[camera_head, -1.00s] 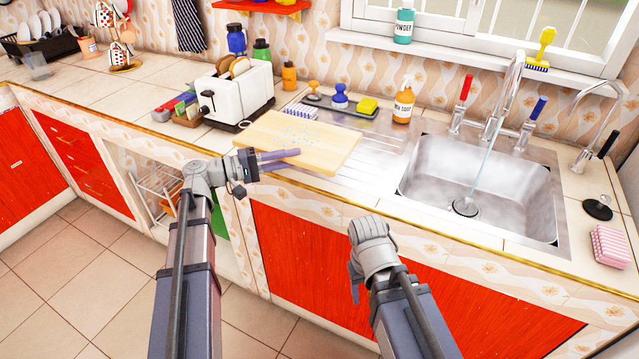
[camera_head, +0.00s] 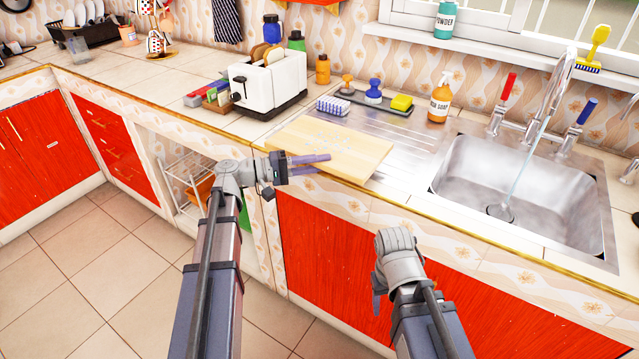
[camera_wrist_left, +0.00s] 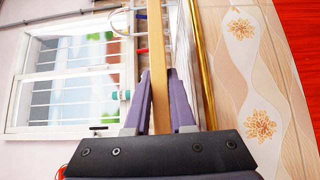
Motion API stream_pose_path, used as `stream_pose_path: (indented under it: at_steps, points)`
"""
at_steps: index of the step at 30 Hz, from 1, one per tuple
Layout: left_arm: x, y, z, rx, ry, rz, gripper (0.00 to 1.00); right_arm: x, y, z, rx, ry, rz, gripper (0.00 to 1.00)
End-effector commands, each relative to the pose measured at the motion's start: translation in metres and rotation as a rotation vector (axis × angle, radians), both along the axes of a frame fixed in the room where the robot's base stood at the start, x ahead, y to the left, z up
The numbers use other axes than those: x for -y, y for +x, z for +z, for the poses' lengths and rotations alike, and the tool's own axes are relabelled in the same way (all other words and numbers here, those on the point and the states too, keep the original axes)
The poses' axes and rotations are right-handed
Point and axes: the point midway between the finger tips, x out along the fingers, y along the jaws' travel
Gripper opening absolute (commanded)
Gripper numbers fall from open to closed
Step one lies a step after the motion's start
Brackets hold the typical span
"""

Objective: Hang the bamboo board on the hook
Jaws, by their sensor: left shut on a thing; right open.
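The bamboo board (camera_head: 352,150) is a pale wooden slab lying roughly flat at the counter's front edge, left of the sink, in the head view. My left gripper (camera_head: 312,159) is shut on its near left edge, with purple fingers. In the left wrist view the board (camera_wrist_left: 157,65) shows edge-on as a narrow wooden strip between the fingers of the left gripper (camera_wrist_left: 161,95). Whether the board rests on the counter or is just above it, I cannot tell. My right gripper (camera_head: 379,288) is open and empty in front of the red cupboards; its fingertips are mostly hidden. I cannot make out a hook.
A white toaster (camera_head: 268,88) stands behind the board. The sink (camera_head: 520,190) with running tap is to the right. The floor (camera_head: 90,270) at left is clear.

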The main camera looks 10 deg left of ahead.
Motion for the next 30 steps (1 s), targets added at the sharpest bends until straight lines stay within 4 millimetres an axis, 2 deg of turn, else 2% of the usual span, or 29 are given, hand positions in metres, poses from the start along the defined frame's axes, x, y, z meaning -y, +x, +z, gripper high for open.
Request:
stream_pose_path:
  at_steps: [5,15,28,29,30]
  points:
    - [0.0,0.0,-0.005,0.002,-0.002,0.0,0.0,0.0,0.0,-0.006,0.0,0.0,0.0,0.58]
    - [0.0,0.0,-0.044,0.002,-0.002,0.0,0.0,0.0,0.0,-0.045,0.0,0.0,0.0,0.58]
    - [0.0,0.0,-0.047,0.002,-0.002,0.0,0.0,0.0,0.0,-0.047,0.0,0.0,0.0,0.58]
    - [0.0,0.0,-0.047,0.0,0.0,0.0,0.23,0.0,0.0,-0.048,0.0,0.0,0.0,0.58]
    - [0.0,0.0,-0.046,0.0,0.0,0.0,0.28,0.0,0.0,-0.047,0.0,0.0,0.0,0.58]
